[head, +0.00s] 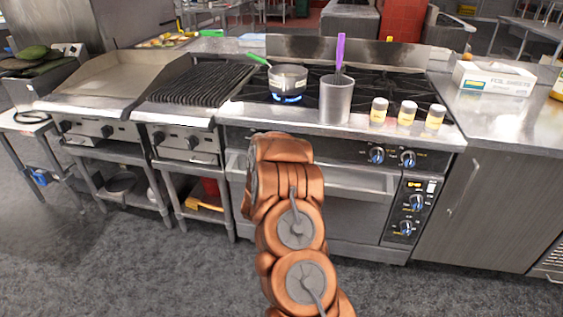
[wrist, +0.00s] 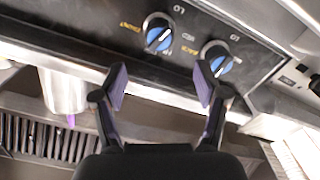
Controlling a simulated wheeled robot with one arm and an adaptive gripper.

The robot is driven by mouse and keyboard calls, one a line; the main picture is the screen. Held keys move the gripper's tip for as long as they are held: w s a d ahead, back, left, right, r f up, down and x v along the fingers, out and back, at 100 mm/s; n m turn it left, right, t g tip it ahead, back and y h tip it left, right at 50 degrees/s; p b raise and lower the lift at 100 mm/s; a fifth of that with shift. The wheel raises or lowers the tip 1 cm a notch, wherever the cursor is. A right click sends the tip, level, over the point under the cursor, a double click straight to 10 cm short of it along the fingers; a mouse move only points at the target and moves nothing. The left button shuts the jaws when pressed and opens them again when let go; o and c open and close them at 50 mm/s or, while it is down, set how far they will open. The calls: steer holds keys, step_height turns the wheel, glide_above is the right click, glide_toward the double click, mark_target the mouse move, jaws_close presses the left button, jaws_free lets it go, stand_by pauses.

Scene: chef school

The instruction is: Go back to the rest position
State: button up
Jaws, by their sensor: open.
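My gripper (wrist: 161,88) is open in the wrist view, with its two purple-padded fingers apart and nothing between them. It is in front of the stove's control panel (wrist: 115,20), near two blue knobs (wrist: 159,38). In the head view my copper-coloured arm reaches up toward the stove front, and the gripper is hidden behind it. I cannot tell whether the fingers touch the panel.
The stove (head: 330,178) carries a pot (head: 288,80) over a blue flame, a metal container (head: 336,102) with a purple-handled utensil, and three spice jars (head: 407,113). A grill (head: 195,82) stands left and a counter (head: 500,118) right. The grey floor in front is clear.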

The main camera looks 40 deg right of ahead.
stand_by(0.5)
steer(key=w+a+r+n+t+y+p, duration=0.1)
steer(key=w+a+r+y, duration=0.25)
steer(key=a, duration=0.45)
steer(key=w+a+r+n+y+p, duration=0.1)
steer(key=w+a+r+y, duration=0.2)
steer(key=a, duration=0.5)
steer(key=s+a+r+n+g+y+p, duration=0.15)
steer(key=s+a+y, duration=0.25)
steer(key=a, duration=0.5)
steer(key=s+a+r+n+g+y, duration=0.1)
steer(key=s+a+r+y, duration=0.25)
steer(key=a, duration=0.45)
steer(key=s+a+r+g+y, duration=0.1)
steer(key=s+a+r+g, duration=0.15)
steer(key=s+a, duration=0.5)
steer(key=s+r+g+p, duration=0.1)
steer(key=s+r+g, duration=0.1)
steer(key=s, duration=0.9)
steer(key=s+a+r+n+g+p, duration=0.1)
steer(key=s+r+g, duration=0.1)
steer(key=s, duration=0.9)
steer(key=s+r+g+p, duration=0.1)
steer(key=s+g, duration=0.3)
steer(key=s, duration=0.8)
steer(key=shift+a+r, duration=0.35)
steer(key=shift+r, duration=0.15)
steer(key=shift+s+n, duration=0.15)
steer(key=shift+n, duration=0.1)
steer(key=shift+c, duration=0.4)
